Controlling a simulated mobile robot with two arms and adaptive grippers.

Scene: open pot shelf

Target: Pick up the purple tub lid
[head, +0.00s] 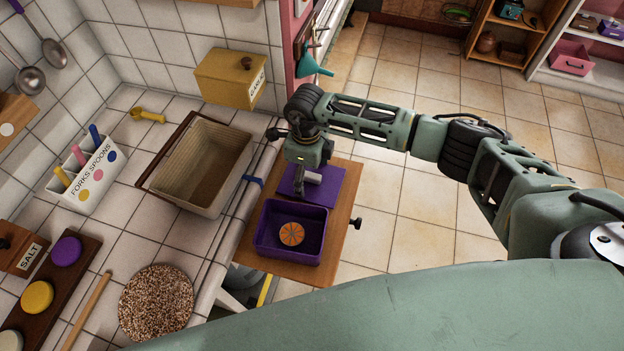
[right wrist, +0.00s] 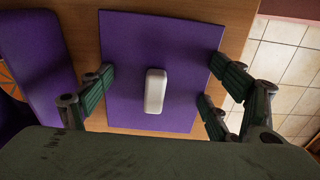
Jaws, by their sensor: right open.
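The purple tub lid (head: 340,194) lies flat on a small wooden surface, behind the purple tub (head: 263,232). In the right wrist view the lid (right wrist: 125,60) is a flat purple panel with a pale raised handle (right wrist: 155,90) in its middle. My right gripper (head: 305,184) is over the lid in the head view. In the right wrist view its fingers (right wrist: 155,88) are spread wide on both sides of the handle, with nothing between them held. The tub is open and holds an orange slice-patterned disc (head: 291,234). My left gripper is not in view.
The wooden surface (head: 340,228) has a dark knob at its right side. On the tiled counter to the left are a beige basin (head: 215,150), a forks-and-spoons holder (head: 85,175), a speckled round mat (head: 156,302) and a yellow box (head: 232,78).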

